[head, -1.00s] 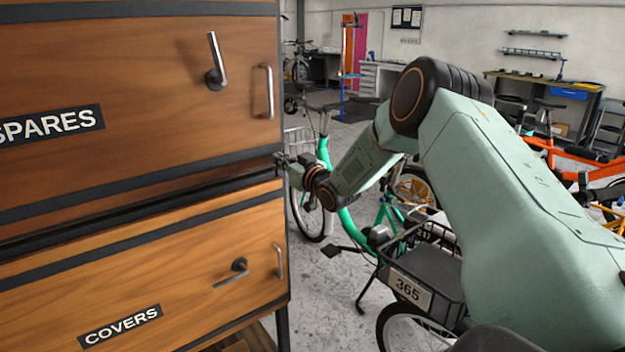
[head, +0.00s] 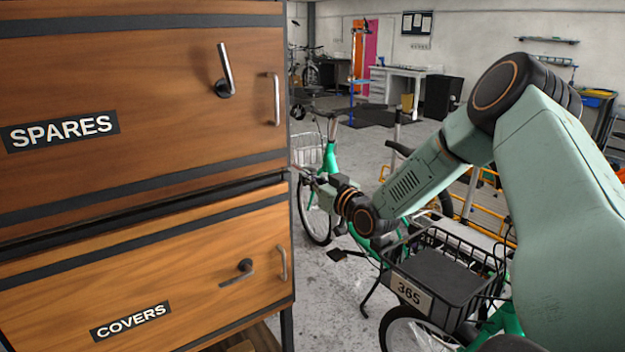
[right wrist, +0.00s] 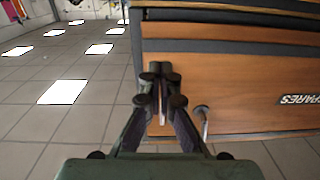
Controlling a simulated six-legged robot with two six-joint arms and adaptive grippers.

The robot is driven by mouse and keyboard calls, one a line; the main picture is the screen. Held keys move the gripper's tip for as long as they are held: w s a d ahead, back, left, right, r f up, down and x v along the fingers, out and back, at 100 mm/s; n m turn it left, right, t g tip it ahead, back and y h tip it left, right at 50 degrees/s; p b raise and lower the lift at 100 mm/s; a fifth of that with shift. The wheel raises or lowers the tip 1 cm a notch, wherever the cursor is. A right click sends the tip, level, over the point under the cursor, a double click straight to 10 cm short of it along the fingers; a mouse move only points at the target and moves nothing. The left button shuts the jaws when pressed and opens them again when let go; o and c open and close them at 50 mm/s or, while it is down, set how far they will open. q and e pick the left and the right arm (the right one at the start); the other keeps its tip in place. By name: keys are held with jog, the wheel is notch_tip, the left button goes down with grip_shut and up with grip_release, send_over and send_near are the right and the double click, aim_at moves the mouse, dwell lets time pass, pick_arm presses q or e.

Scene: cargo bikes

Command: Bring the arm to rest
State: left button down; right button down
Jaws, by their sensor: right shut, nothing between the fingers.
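My right arm comes in from the right in the head view. Its gripper (head: 308,174) is near the right edge of the wooden cabinet, level with the gap between the SPARES and COVERS fronts. In the right wrist view the gripper (right wrist: 161,72) shows with its fingers together and nothing between them. The cabinet's wooden front (right wrist: 225,90) lies behind the fingers there, with the SPARES label (right wrist: 299,99) to the right. Whether the fingers touch the cabinet is hard to tell. My left gripper is not in view.
The SPARES front (head: 140,80) has a lever (head: 225,72) and a bar handle (head: 273,98). The COVERS front (head: 150,270) has a lever (head: 240,272). A green cargo bike with a black crate (head: 440,275) stands right of the cabinet, behind my arm. Grey floor lies beyond.

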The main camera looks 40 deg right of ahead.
jog(key=shift+s, duration=0.8)
jog(key=s+a+f+m+g+b, duration=0.1)
jog(key=s+a+f+g, duration=0.2)
jog(key=s+a+f, duration=0.35)
jog(key=s+a+f+m+g+y+b, duration=0.1)
jog(key=s+a+f+g, duration=0.25)
jog(key=f, duration=0.65)
jog(key=s+a+f+m+g+b, duration=0.1)
jog(key=s+a+f+g+b, duration=0.15)
jog(key=s+a+f, duration=0.5)
jog(key=s+a+f+n+g+b, duration=0.1)
jog(key=s+f+g, duration=0.2)
jog(key=s+f, duration=0.2)
jog(key=s+a+f+n+g+b, duration=0.1)
jog(key=s+f, duration=0.5)
jog(key=s, duration=0.6)
jog(key=s+a+f+g+b, duration=0.3)
jog(key=s+f+g, duration=0.2)
jog(key=s, duration=0.4)
jog(key=shift+s+f+n+h, duration=0.15)
jog(key=shift+f+n+h, duration=0.2)
jog(key=shift+f, duration=0.3)
jog(key=shift+a+r, duration=0.1)
